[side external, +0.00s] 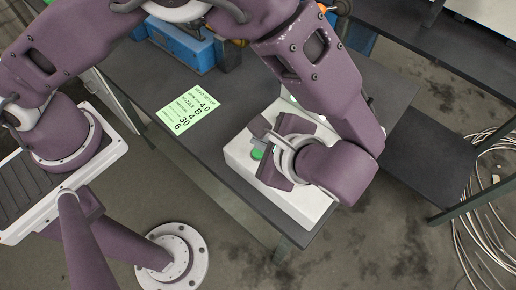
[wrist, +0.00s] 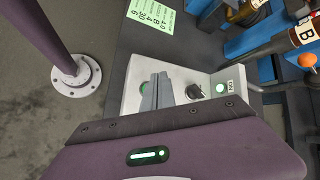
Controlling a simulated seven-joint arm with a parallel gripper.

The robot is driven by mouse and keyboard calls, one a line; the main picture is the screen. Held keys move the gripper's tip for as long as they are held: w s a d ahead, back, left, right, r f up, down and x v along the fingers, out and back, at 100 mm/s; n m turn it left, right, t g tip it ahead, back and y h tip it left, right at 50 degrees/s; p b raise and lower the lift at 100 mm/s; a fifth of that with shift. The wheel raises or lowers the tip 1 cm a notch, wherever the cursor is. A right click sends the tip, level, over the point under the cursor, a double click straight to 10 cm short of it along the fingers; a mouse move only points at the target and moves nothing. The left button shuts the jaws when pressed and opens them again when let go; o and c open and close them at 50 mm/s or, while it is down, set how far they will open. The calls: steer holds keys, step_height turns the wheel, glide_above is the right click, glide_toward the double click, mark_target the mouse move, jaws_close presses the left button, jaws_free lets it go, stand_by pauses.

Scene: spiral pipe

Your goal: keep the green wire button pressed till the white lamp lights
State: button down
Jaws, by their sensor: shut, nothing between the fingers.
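A pale control box (side external: 238,152) lies on the dark bench, and it also shows in the wrist view (wrist: 133,73). One green button (side external: 257,154) sits beside my fingertips; in the wrist view this green button (wrist: 144,87) is partly hidden behind the fingers. I cannot tell which one is the wire button. My gripper (side external: 262,138) is shut and empty, low over the box; contact with the button cannot be told. I cannot make out a white lamp.
A green paper sheet (side external: 189,107) with print lies on the bench, left of the box. Blue equipment (side external: 185,45) stands behind it. Torch-like tools (wrist: 285,42) rise at the wrist view's right. Loose pale cables (side external: 490,190) lie on the floor at far right.

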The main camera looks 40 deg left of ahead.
steer(key=shift+r, duration=1.8)
stand_by(0.5)
